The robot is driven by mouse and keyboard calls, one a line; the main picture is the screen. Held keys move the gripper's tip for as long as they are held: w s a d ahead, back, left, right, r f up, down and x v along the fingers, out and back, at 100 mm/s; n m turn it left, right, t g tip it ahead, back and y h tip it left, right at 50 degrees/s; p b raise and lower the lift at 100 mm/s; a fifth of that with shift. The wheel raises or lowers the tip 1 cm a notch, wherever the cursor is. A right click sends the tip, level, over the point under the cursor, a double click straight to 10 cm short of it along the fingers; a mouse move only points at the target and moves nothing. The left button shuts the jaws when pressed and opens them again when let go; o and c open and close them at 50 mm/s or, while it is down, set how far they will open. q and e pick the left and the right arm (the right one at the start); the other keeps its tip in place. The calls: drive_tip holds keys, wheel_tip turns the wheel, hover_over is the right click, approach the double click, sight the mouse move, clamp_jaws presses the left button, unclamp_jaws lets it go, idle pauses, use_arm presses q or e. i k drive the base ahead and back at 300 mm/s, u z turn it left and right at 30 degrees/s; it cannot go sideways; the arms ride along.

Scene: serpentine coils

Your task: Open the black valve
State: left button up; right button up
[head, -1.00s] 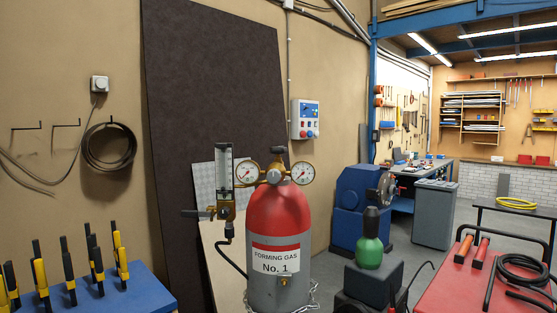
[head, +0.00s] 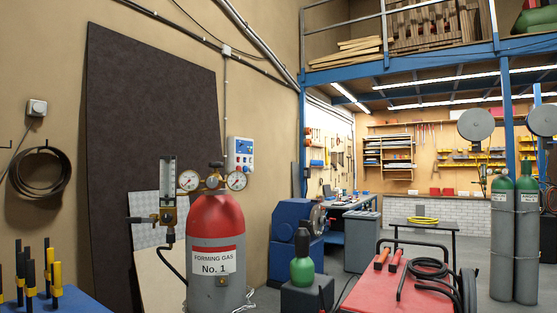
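A red and grey gas cylinder (head: 215,222) labelled "FORMING GAS No. 1" stands upright left of centre. A small dark valve knob (head: 217,164) sits on its top, between two round gauges (head: 189,180) (head: 236,181). A brass regulator with a clear flow tube (head: 168,190) is at its left. A black lever handle (head: 140,219) sticks out leftward from the regulator, roughly level. I cannot tell for certain which of the two dark parts is the black valve. Neither gripper shows in the view.
A blue table (head: 75,300) with black and yellow clamps stands at lower left. A red cart (head: 385,293) with tools and a black hose is at lower right. A green bottle (head: 303,270) stands near the cylinder. Two green-topped grey cylinders (head: 515,240) stand far right.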

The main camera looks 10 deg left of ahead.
sight(215, 165)
drive_tip(key=z, duration=0.45)
drive_tip(key=i, duration=0.85)
drive_tip(key=u, duration=0.55)
drive_tip(key=i, duration=1.3)
drive_tip(key=u, duration=1.15)
